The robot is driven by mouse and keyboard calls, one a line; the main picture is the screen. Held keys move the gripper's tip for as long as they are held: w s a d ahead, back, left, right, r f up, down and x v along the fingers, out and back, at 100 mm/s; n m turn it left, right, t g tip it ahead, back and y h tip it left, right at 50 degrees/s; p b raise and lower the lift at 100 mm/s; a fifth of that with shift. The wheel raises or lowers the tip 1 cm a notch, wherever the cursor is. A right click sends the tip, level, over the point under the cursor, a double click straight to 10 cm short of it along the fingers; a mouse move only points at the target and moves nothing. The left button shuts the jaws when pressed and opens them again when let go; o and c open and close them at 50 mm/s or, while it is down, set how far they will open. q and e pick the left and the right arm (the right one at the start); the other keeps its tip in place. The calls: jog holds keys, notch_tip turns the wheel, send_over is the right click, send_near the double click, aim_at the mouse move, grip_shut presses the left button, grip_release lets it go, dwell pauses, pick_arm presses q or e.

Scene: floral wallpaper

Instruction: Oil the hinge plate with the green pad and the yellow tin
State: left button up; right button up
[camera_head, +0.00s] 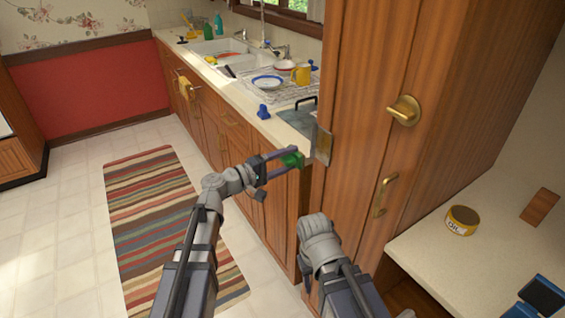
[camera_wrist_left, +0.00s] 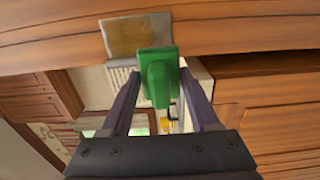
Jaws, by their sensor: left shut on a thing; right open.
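My left gripper (camera_head: 280,162) is shut on the green pad (camera_head: 293,159). The left wrist view shows the pad (camera_wrist_left: 157,78) between its two fingers (camera_wrist_left: 157,92). The hinge plate (camera_head: 321,146) is a grey metal plate with a brownish face at the tall wooden cabinet's edge, just right of the pad. In the wrist view the pad overlaps the lower right of the plate (camera_wrist_left: 128,38); I cannot tell whether they touch. The yellow tin (camera_head: 462,220), with a dark top and "OIL" label, stands on the right counter. My right gripper (camera_head: 319,232) is low in front of the cabinet, its fingers hidden.
The tall cabinet (camera_head: 365,110) with brass handles divides the sink counter from the right counter (camera_head: 440,255). A brown block (camera_head: 540,206) and blue items (camera_head: 543,294) lie right of the tin. A dish rack and a blue object (camera_head: 263,112) are behind the left gripper.

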aim_at(330, 162)
pick_arm(q)
jog(key=shift+x, duration=1.9)
jog(key=shift+x, duration=0.95)
jog(key=shift+s, duration=0.1)
jog(key=s+d, duration=0.2)
jog(key=shift+s, duration=0.4)
jog(key=shift+s+d, duration=0.9)
jog(key=shift+s, duration=0.3)
jog(key=shift+s+d, duration=0.2)
